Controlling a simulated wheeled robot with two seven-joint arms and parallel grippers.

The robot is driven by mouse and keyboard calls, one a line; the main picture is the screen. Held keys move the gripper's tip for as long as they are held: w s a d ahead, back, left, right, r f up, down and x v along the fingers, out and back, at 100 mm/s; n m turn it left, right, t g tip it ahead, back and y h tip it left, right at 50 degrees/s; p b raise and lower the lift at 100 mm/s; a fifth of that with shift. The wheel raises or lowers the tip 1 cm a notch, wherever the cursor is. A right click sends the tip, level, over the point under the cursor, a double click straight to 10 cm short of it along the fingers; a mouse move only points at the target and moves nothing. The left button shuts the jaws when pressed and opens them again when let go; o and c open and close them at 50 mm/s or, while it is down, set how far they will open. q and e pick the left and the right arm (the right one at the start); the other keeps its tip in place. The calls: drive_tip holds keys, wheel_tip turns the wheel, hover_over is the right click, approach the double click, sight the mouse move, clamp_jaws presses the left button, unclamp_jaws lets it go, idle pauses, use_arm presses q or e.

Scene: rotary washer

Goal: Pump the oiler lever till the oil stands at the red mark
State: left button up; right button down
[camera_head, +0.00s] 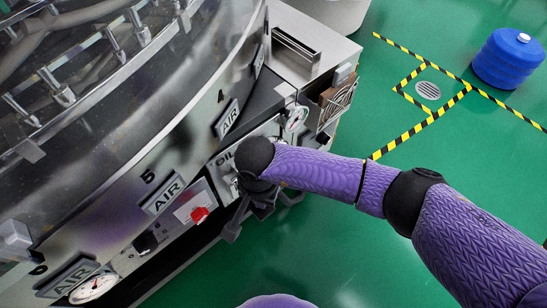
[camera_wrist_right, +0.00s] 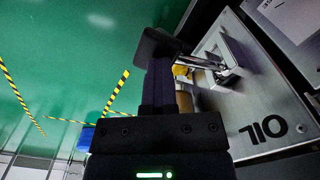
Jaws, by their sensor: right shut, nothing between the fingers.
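The oiler panel, marked OIL, shows on the machine's side in the head view (camera_head: 224,158) and upside down in the right wrist view (camera_wrist_right: 255,95). My right gripper (camera_wrist_right: 160,65) is shut and empty in front of it. In the head view my wrist covers most of the panel. A dark block (camera_wrist_right: 155,45), apparently the lever's end, sits at my fingertips, near a metal rod from the panel. Contact is not clear. A yellow part (camera_wrist_right: 181,70) and a brownish cylinder (camera_wrist_right: 185,102) show beside the fingers. I cannot make out the red mark or oil level. My left gripper is out of view.
A neighbouring panel has a red knob (camera_head: 199,214). A gauge (camera_head: 296,119) sits beyond the oiler, by a grey cabinet (camera_head: 315,45). A blue drum (camera_head: 508,58) stands far right. The green floor right of the machine is mostly clear.

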drive_tip(key=shift+f+b, duration=1.25)
drive_tip(key=shift+f, duration=0.75)
wheel_tip(320, 180, up, 9)
drive_tip(key=p, duration=0.6)
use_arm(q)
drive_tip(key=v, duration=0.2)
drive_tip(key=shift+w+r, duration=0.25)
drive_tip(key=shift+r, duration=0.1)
use_arm(e)
drive_tip(key=shift+f, duration=0.25)
